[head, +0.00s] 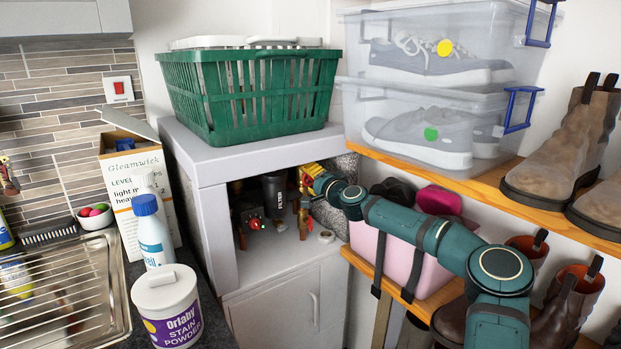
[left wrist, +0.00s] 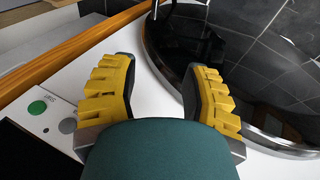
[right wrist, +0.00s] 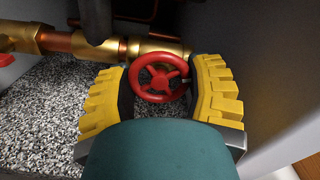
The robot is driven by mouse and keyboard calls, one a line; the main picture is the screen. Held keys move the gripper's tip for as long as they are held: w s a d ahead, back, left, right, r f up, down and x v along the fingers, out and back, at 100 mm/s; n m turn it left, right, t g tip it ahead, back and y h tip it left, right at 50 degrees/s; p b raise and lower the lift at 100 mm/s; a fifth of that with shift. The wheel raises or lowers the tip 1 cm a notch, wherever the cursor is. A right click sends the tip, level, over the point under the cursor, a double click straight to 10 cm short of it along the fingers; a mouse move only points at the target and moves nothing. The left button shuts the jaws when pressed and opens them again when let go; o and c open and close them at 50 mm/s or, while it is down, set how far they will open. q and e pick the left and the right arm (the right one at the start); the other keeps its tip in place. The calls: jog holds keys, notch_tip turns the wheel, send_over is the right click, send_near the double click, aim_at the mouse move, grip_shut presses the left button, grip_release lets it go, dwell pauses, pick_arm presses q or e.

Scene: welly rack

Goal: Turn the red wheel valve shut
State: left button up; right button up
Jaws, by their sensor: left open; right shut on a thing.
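The red wheel valve (right wrist: 160,79) sits on a brass pipe (right wrist: 155,50) in the right wrist view. My right gripper (right wrist: 161,85) is shut on it, with one yellow finger on each side of the rim. In the head view my right gripper (head: 309,175) reaches into the open cupboard niche below the green basket and mostly covers the wheel. My left gripper (left wrist: 160,85) is open and empty in the left wrist view, in front of a white appliance with a round dark door (left wrist: 240,65). It is not seen in the head view.
A black filter housing (head: 274,194) and another red handle (head: 254,223) are in the niche. A green basket (head: 250,95) stands on top. A wooden shelf (head: 440,165) with shoe boxes lies right of the niche. A stain powder tub (head: 168,308) stands at the front left.

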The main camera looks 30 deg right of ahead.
jog(key=m, duration=0.3)
jog(key=shift+m, duration=0.6)
jog(key=o, duration=1.2)
